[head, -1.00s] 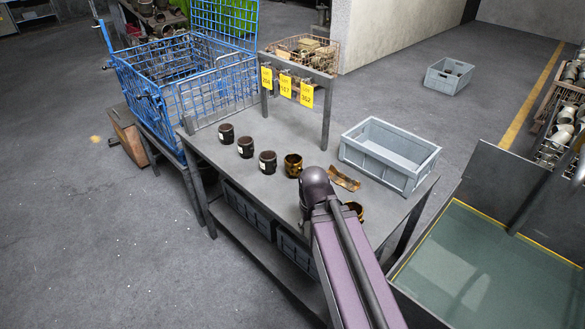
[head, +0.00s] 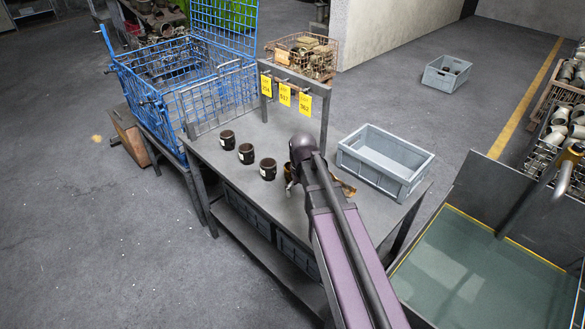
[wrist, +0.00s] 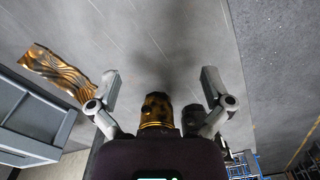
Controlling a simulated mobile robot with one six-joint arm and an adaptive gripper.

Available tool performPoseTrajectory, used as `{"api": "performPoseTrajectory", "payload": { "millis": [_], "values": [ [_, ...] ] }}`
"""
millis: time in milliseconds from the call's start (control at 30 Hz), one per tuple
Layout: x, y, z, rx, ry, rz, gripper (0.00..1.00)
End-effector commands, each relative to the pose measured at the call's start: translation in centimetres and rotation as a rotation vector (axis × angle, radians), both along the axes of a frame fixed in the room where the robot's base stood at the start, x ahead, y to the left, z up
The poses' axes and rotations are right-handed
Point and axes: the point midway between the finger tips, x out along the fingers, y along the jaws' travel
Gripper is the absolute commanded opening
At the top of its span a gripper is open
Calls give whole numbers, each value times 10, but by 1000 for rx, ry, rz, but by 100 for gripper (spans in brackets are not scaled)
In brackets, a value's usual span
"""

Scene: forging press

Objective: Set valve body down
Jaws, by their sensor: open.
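In the wrist view a brass-coloured valve body (wrist: 157,110) with dark patches stands between the two spread fingers of my gripper (wrist: 160,84). The gripper is open, with a gap between each finger and the body. The lower part of the body is hidden by the gripper housing. In the head view my own arm hides the gripper and most of what is around it. Three dark valve bodies with white labels (head: 227,139) (head: 246,153) (head: 267,169) stand in a row on the grey table (head: 225,180), left of my arm.
A crumpled brass-coloured piece (wrist: 57,72) lies near the grey crate (head: 384,160) on the table's right. A rack with yellow tags (head: 285,95) stands at the back edge. A blue wire cage (head: 215,90) adjoins the table's left. The table's front left is clear.

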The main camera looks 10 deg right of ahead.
Motion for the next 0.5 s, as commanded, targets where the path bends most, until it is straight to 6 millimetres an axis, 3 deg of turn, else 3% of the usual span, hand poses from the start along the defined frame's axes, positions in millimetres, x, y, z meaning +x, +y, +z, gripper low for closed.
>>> {"api": "performPoseTrajectory", "payload": {
  "millis": [33,200,500],
  "values": [
    [24,0,19,0,0,10,100],
    [73,1,47,0,0,47,100],
    [135,2,82,0,0,97,100]
  ]
}}
